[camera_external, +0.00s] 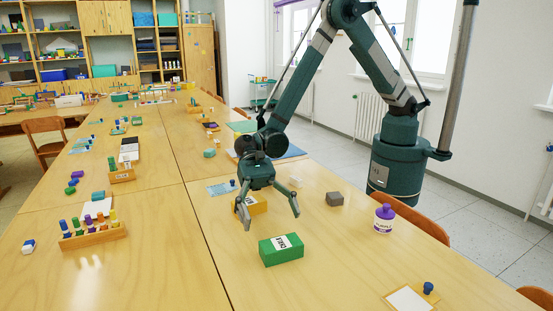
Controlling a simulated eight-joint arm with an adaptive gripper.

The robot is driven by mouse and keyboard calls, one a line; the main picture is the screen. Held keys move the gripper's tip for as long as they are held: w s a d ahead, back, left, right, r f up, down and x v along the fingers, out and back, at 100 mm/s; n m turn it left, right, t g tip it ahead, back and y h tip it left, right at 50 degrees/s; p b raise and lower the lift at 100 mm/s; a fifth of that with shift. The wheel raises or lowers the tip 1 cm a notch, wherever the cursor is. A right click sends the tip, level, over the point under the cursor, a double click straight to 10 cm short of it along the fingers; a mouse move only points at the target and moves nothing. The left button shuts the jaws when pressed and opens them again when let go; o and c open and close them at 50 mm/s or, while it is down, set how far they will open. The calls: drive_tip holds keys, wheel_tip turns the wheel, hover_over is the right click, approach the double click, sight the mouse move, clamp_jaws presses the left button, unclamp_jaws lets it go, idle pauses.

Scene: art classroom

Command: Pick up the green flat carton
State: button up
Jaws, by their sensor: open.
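The green flat carton (281,255) lies on the near table in the external view. It has a white label with dark lettering over its top and front. My gripper (269,222) hangs just above and behind the carton, pointing down. Its two fingers are spread wide and nothing is between them. The fingertips look apart from the carton, though the exact height gap is hard to tell.
A yellow box (257,207) stands behind my gripper, partly hidden by it. A wooden paint rack (93,236) is at left. Tabletop around the carton is clear.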

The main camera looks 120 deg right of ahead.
sight(279, 240)
drive_tip(key=shift+a+f, duration=0.2)
drive_tip(key=shift+f, duration=0.35)
drive_tip(key=shift+b+x, duration=0.3)
drive_tip(key=shift+x, duration=1)
drive_tip(key=shift+b+x, duration=0.8)
drive_tip(key=shift+x, duration=1.8)
drive_tip(key=shift+w, duration=0.15)
drive_tip(key=shift+c, duration=0.2)
drive_tip(key=c, duration=1)
